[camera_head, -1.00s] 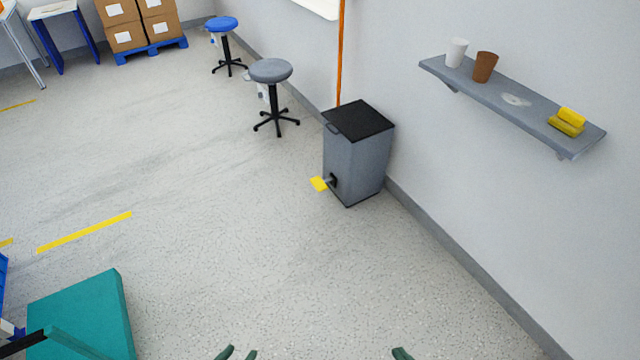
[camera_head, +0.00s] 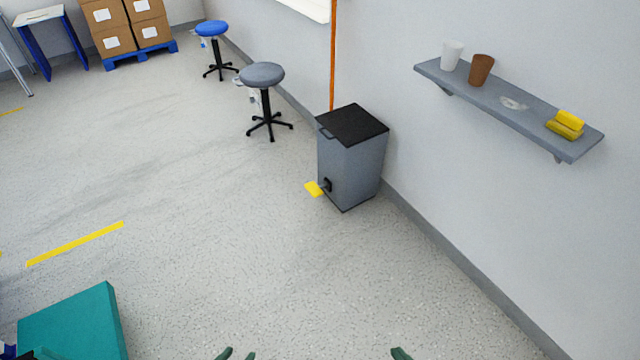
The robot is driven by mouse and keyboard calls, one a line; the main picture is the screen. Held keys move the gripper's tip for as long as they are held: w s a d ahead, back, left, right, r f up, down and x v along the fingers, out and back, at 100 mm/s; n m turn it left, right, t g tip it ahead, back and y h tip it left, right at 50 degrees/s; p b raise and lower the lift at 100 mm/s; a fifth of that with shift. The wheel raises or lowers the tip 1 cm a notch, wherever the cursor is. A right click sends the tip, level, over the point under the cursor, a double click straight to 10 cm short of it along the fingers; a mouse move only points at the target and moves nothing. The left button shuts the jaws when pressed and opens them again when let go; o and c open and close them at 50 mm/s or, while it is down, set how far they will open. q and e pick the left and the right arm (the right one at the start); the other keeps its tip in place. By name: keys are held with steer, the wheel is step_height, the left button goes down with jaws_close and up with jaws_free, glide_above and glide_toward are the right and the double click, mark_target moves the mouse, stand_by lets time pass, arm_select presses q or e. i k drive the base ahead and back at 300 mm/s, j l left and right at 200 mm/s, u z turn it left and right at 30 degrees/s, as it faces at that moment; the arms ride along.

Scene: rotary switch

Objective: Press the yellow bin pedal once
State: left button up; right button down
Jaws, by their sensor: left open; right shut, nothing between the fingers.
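The yellow pedal (camera_head: 314,189) sticks out low from the left side of a grey bin (camera_head: 348,171) with a black lid (camera_head: 353,125). The bin stands on the floor against the right wall, and its lid is closed. My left gripper (camera_head: 236,354) shows only as green fingertips at the bottom edge, open and apart from everything. My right gripper (camera_head: 401,353) shows as a green tip at the bottom edge, shut and empty. Both grippers are well short of the bin and pedal in the picture.
A grey stool (camera_head: 262,75) and a blue stool (camera_head: 212,29) stand along the wall behind the bin. A wall shelf (camera_head: 510,102) holds cups and yellow items at right. A teal box (camera_head: 75,325) is at lower left. The floor before the bin is clear.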

mark_target(315, 190)
steer(key=i+j+z, duration=0.4)
steer(key=i+j, duration=0.55)
steer(key=i, duration=0.3)
steer(key=i+j+z, duration=0.4)
steer(key=i+j, duration=0.7)
steer(key=j, duration=0.25)
